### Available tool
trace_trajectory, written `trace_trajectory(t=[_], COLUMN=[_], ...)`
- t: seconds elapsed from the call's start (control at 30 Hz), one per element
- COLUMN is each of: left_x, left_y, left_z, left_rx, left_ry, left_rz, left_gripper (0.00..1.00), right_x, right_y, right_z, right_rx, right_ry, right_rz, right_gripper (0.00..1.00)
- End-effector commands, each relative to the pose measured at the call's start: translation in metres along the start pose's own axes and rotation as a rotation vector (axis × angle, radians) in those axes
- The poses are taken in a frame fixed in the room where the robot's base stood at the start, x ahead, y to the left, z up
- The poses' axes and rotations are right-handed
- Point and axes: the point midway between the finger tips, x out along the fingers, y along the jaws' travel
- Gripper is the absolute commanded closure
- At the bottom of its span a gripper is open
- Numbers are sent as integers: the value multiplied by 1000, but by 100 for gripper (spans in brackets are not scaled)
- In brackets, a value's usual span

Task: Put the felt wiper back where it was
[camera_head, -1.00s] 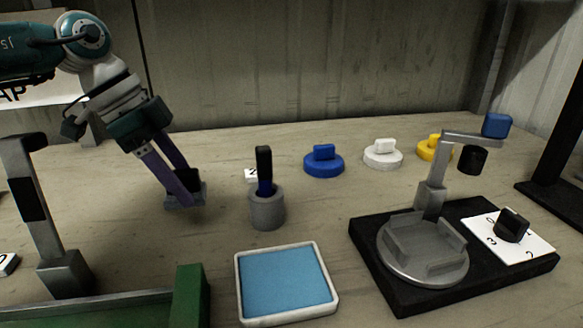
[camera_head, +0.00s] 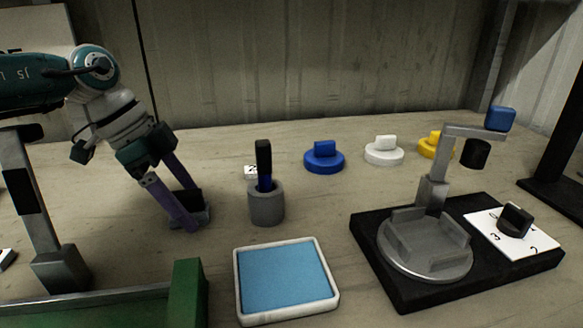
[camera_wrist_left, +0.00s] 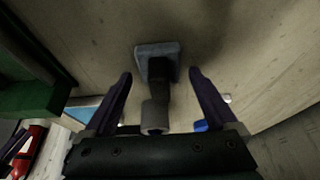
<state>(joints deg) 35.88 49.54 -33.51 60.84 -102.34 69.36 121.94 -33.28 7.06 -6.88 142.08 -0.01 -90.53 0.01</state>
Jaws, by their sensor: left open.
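The felt wiper (camera_head: 204,216), a grey-blue pad with a black handle, is on the wooden bench at the left, apart from the grey cup. My left gripper (camera_head: 195,208) is low over it, its purple fingers spread on either side of the handle. In the left wrist view the pad (camera_wrist_left: 157,49) and dark handle lie beyond and between the open fingertips (camera_wrist_left: 160,75), with gaps visible on both sides. The fingers partly hide the wiper in the head view. No marked resting place for it is visible beneath. My right gripper is out of view.
The grey cup (camera_head: 266,207) with a black-and-blue tool stands just right of the wiper. A blue pad tray (camera_head: 237,290) and a green-walled box (camera_head: 188,292) are in front. A black base (camera_head: 400,292) with a metal fixture is at right; blue, white and yellow knobs stand behind.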

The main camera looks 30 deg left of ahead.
Motion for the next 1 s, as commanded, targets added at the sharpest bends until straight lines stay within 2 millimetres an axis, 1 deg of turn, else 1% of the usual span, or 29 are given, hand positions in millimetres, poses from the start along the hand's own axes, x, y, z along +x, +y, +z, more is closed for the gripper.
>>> trace_trajectory(t=[0.2, 0.3, 0.37, 0.53, 0.7, 0.83, 1.0], left_x=[-1, -8, -17, -54, -91, -110, -122], left_y=[0, -1, -1, -1, -1, -1, 0], left_z=[0, -1, -1, -1, -1, -1, -1], left_rx=[0, -1, -1, 1, 0, 0, 0], left_ry=[0, -1, 0, -2, -2, -1, -1], left_rz=[0, -2, -3, -5, -5, -3, -1], left_gripper=[9, 9, 9, 9, 9, 9, 9], right_x=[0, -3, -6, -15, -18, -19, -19], right_y=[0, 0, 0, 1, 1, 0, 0], right_z=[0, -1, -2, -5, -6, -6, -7], right_rx=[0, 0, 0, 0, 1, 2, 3], right_ry=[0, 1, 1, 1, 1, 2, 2], right_rz=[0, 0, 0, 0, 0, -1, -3], right_gripper=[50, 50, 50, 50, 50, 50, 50])
